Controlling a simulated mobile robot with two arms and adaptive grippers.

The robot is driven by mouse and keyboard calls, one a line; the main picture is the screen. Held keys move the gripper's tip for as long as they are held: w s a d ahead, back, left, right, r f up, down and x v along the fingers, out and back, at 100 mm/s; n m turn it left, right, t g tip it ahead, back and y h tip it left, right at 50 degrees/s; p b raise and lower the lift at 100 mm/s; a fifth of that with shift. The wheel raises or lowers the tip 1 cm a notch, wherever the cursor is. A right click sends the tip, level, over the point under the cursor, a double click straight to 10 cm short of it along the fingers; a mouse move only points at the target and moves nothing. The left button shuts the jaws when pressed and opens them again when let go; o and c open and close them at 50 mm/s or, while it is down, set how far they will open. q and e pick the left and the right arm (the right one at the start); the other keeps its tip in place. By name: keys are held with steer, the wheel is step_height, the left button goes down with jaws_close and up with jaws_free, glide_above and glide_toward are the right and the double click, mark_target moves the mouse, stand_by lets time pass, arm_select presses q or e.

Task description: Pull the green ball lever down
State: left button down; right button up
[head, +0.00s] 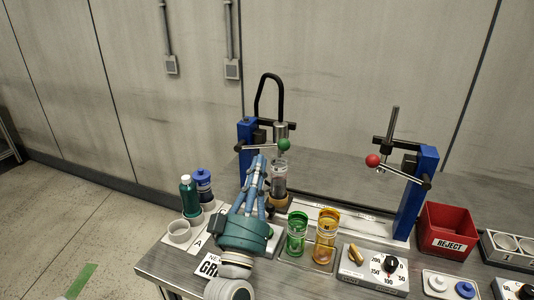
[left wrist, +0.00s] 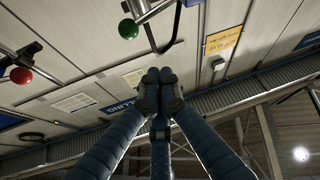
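The green ball lever (head: 283,144) sticks out from the left blue press stand (head: 246,143), its ball level with the lever's pivot or nearly so. The green ball also shows in the left wrist view (left wrist: 127,29), up and left of my fingertips. My left gripper (head: 259,160) points upward, left of and slightly below the green ball in the head view. Its fingers come together at the tips in the left wrist view (left wrist: 160,88), with nothing seen between them. The fingertips look apart from the ball. My right gripper is not in view.
A second lever with a red ball (head: 373,161) is on the right blue stand (head: 417,195). A clear cylinder (head: 279,180) stands under the left press. Green (head: 297,235) and amber (head: 326,237) cups, bottles (head: 189,196), a timer dial (head: 389,269) and a red reject bin (head: 446,226) crowd the bench.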

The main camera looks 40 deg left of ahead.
mark_target(271, 146)
arm_select(q)
steer(key=w+p, duration=0.1)
steer(key=w, duration=0.2)
steer(key=w+a+p, duration=0.1)
steer(key=w, duration=0.1)
steer(key=w+a+r, duration=0.1)
steer(key=w, duration=0.2)
steer(key=shift+w+a+p, duration=0.25)
steer(key=shift+w+p, duration=0.05)
steer(key=shift+p, duration=0.1)
steer(key=shift+f, duration=0.1)
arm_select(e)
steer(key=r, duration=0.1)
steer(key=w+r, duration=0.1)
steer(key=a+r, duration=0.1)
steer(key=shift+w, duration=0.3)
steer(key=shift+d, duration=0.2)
arm_select(q)
steer(key=shift+d+f, duration=0.1)
